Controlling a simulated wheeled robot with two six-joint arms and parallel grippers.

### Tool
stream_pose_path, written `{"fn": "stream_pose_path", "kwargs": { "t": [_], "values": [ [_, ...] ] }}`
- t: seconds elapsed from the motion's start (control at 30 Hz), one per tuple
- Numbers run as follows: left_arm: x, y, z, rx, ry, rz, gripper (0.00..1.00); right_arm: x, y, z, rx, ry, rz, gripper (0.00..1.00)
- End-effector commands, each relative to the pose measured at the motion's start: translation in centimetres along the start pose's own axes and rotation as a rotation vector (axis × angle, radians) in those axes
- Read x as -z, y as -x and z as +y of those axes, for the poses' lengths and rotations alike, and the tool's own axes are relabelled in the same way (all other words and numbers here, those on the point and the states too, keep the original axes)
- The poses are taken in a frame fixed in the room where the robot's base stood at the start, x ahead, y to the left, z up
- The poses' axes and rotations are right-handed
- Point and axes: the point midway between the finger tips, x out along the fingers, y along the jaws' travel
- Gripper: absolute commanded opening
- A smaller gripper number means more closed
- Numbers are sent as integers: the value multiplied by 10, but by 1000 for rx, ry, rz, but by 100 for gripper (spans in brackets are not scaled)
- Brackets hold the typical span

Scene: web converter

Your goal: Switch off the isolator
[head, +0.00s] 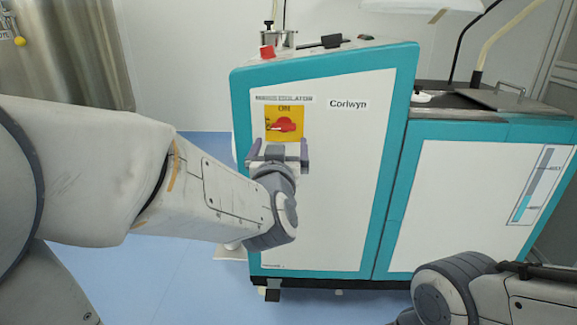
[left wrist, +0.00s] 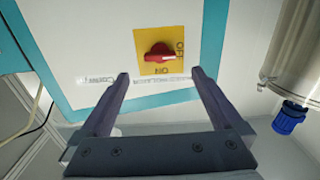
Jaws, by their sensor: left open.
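The isolator is a red rotary knob (head: 285,124) on a yellow plate (head: 270,111), on the white front panel below the "MAINS ISOLATOR" label. "ON" is printed above the knob. In the left wrist view, turned upside down, the red knob (left wrist: 158,52) has its handle lying across the plate, its pale-lined end toward the "OFF" print at the right edge. My left gripper (head: 279,151) is open and empty, just below the plate and apart from the knob. Its fingers (left wrist: 159,73) stand short of the plate in the wrist view. My right gripper is not visible.
The teal and white "Coriwyn" cabinet (head: 335,190) fills the middle. A red button (head: 267,52) sits on its top edge. A second cabinet section (head: 450,190) with a level gauge (head: 535,185) adjoins at right. A metal vessel (head: 65,50) stands at left. Blue floor is clear between.

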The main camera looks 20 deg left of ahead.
Motion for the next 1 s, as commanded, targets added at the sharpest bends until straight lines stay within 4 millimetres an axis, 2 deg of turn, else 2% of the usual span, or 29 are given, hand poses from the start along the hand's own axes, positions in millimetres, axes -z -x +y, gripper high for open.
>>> {"fn": "stream_pose_path", "kwargs": {
  "t": [0.03, 0.23, 0.57, 0.67, 0.77, 0.87, 0.9, 1.0],
  "values": [
    [-1, 6, 1, -3, 3, 4, 100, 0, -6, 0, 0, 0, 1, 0],
    [0, 17, 0, -2, 1, 0, 100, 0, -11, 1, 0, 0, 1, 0],
    [1, 18, 0, -2, 1, -2, 100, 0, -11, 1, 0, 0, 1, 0],
    [-7, 16, 4, -21, -3, -28, 100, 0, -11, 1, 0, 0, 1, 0],
    [-34, 13, 16, -88, -15, -128, 100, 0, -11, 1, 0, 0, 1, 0],
    [-86, 15, 31, -186, -37, -323, 100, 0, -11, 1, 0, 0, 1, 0],
    [-111, 20, 35, -221, -49, -418, 100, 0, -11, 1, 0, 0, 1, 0],
    [-160, 37, 35, -273, -75, -629, 100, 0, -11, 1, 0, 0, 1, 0]
  ]
}}
